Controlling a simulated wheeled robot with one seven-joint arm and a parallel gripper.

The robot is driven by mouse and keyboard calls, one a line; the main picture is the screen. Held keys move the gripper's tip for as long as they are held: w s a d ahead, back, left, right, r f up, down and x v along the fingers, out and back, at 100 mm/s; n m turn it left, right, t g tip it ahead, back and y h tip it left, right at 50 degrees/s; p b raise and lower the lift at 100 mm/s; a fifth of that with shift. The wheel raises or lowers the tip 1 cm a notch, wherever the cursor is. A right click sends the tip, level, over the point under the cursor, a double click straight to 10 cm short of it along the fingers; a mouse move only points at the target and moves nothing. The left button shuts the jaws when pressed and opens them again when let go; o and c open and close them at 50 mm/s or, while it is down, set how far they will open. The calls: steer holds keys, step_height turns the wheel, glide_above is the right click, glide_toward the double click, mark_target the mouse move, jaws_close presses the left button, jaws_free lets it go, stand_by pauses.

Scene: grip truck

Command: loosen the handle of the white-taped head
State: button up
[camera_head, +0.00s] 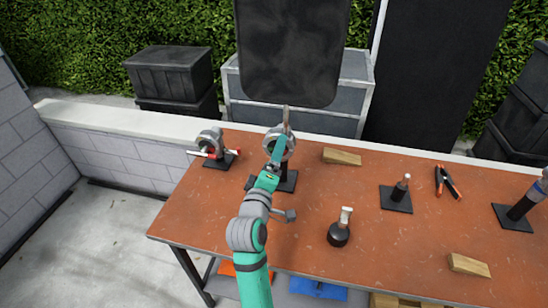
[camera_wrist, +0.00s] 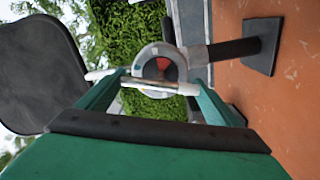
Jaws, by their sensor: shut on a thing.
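A grey round grip head (camera_head: 272,139) with an upright pale handle (camera_head: 285,116) stands on a black post and base at the back of the table. In the wrist view the head (camera_wrist: 147,54) shows as a grey ring with a red middle, and the pale handle (camera_wrist: 152,85) crosses in front of it. The handle has whitish parts; I cannot clearly make out the tape. My gripper (camera_head: 277,150) is at this head. In the wrist view its teal fingers (camera_wrist: 155,79) reach either side of the ring and are shut on the handle; the exact contact is unclear.
A second grip head (camera_head: 209,138) with a red and white bar stands close on the left. A dark panel (camera_head: 291,50) hangs above the handle. Wood wedges (camera_head: 342,156), black stands (camera_head: 397,194) and red pliers (camera_head: 448,181) lie right.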

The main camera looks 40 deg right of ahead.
steer(key=n, duration=0.4)
steer(key=shift+f+n, duration=0.1)
steer(key=shift+n, duration=0.2)
steer(key=n, duration=0.4)
steer(key=shift+f+n, duration=0.1)
steer(key=shift+n, duration=0.2)
steer(key=n, duration=0.4)
steer(key=shift+f+n, duration=0.1)
steer(key=shift+n, duration=2.2)
steer(key=o, duration=0.9)
